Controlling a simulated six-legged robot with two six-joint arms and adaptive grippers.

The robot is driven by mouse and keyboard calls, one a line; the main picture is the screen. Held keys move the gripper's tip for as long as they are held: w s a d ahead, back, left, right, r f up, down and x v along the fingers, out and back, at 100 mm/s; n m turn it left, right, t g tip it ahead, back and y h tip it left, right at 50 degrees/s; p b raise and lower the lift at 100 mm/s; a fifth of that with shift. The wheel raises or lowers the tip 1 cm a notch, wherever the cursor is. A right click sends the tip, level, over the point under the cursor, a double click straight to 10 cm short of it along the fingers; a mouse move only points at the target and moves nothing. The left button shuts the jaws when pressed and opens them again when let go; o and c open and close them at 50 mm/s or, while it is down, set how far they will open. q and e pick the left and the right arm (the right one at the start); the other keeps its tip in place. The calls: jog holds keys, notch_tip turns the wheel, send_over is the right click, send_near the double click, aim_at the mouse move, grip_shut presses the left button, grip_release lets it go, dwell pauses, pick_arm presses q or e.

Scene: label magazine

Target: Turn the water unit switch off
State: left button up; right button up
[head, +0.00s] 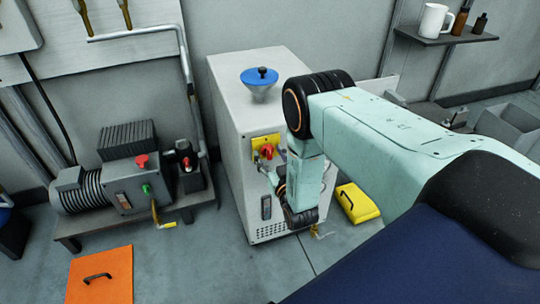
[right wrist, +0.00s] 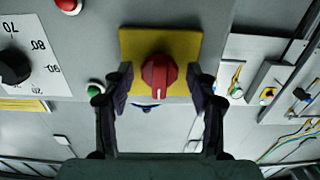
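The water unit looks to be the white cabinet (head: 228,110) with a blue-topped cap, standing in the middle of the head view. On its front is a red rotary switch (head: 267,150) on a yellow plate (head: 257,143). In the right wrist view the red switch (right wrist: 157,73) is centred on its yellow plate (right wrist: 190,40), its pale mark pointing roughly up and down. My right gripper (right wrist: 159,85) is open, one finger on each side of the switch, with visible gaps. Whether the fingertips reach around the knob is hard to tell. My left gripper is out of view.
A motor pump (head: 105,185) with red and green buttons stands on a low bench at left. An orange mat (head: 100,275) lies on the floor in front. A yellow case (head: 357,203) lies right of the cabinet. A shelf (head: 445,36) hangs at upper right.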

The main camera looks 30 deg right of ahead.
jog(key=shift+s, duration=0.1)
jog(key=v, duration=1.2)
dwell(0.4)
